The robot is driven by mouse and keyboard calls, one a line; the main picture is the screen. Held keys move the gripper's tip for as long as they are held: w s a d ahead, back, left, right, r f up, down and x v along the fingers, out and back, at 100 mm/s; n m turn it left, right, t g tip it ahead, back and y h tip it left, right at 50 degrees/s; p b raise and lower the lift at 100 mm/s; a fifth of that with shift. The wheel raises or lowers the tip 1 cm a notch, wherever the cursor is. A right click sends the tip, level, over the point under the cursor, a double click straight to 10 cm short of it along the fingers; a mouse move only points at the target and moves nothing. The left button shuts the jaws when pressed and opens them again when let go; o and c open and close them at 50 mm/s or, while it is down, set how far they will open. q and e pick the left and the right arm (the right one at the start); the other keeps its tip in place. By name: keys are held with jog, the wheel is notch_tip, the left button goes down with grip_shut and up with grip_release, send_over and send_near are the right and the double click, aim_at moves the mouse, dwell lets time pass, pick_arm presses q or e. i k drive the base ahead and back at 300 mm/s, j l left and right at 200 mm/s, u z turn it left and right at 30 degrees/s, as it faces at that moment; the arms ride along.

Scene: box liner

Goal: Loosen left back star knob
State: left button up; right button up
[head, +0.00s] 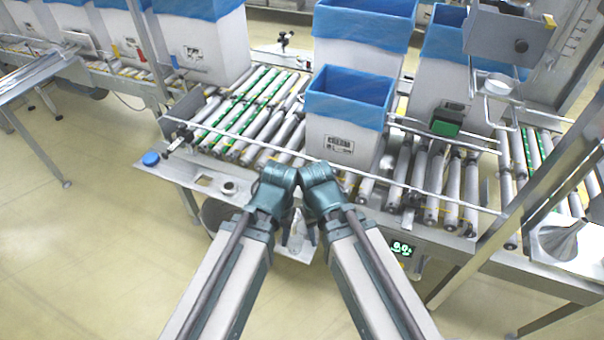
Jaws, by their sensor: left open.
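A small dark knob on a clamp (285,40) shows at the back rail of the roller conveyor, left of the blue-lined boxes; it is too small to make out its star shape. Another dark clamp (182,136) sits at the conveyor's front left corner. My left gripper (296,236) hangs below the wrists in front of the conveyor's front edge, partly hidden by my arms. It is open, with nothing seen in it, and well apart from both clamps. My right gripper (311,236) is mostly hidden beside it, and its jaws cannot be made out.
A white box with a blue liner (345,140) stands on the rollers (250,105) just beyond my wrists. A thin guide rail (240,138) runs along the conveyor's front. A blue button (151,158) is at the front left corner.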

aim_at(414, 195)
jog(key=i+l+z, duration=0.15)
jog(key=l+z, duration=0.25)
jog(key=i+l+z, duration=0.15)
jog(key=l+z, duration=0.25)
jog(key=j, duration=0.1)
